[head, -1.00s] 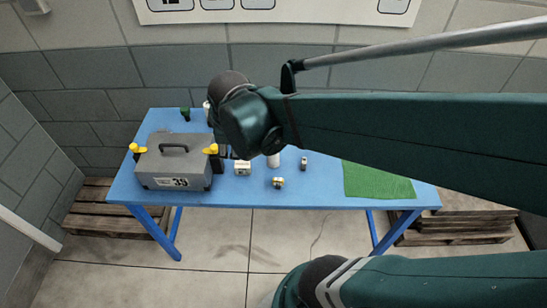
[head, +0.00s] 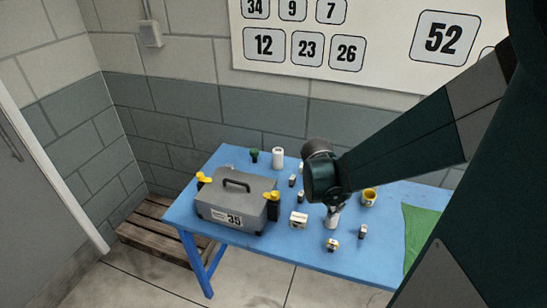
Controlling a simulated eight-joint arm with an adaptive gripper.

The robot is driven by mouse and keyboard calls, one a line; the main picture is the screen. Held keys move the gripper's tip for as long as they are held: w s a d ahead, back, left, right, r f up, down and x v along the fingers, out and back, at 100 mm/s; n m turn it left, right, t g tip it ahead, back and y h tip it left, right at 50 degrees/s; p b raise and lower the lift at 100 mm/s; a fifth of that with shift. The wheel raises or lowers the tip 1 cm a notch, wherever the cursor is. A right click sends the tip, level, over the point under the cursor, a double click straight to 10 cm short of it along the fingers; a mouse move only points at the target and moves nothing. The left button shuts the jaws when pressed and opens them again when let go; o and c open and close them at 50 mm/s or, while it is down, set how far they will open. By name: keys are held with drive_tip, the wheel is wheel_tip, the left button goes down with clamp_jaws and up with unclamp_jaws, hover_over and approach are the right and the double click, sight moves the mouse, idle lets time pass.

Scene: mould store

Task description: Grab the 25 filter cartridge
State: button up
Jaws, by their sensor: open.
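Two white cylinders that look like filter cartridges stand on the blue table. One white cylinder (head: 278,157) is at the back, left of my arm. The other white cylinder (head: 333,219) stands just below my gripper (head: 331,210) and is partly hidden by it. The numbers on both are too small to read, so I cannot tell which is 25. My gripper is open and points down over the table. I cannot tell whether it touches the cylinder below it.
A grey case (head: 232,203) with yellow latches stands on the table's left. A white box (head: 299,220), several small items, a yellow mug (head: 369,197), a green item (head: 254,154) and a green mat (head: 421,235) are also on the blue table (head: 265,246). A pallet (head: 160,237) lies left.

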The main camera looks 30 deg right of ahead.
drive_tip(key=shift+n+g, duration=0.3)
drive_tip(key=shift+n, duration=0.6)
drive_tip(key=shift+s+d+f, duration=0.15)
drive_tip(key=shift+d+f, duration=0.55)
drive_tip(key=shift+f, duration=0.05)
drive_tip(key=shift+s+d+f, duration=0.15)
drive_tip(key=shift+d+f, duration=0.55)
drive_tip(key=shift+b+x, duration=0.5)
drive_tip(key=shift+x, duration=0.8)
drive_tip(key=shift+b+x, duration=0.85)
drive_tip(key=shift+x, duration=1.75)
drive_tip(key=shift+s+r, duration=0.1)
drive_tip(key=c, duration=1.1)
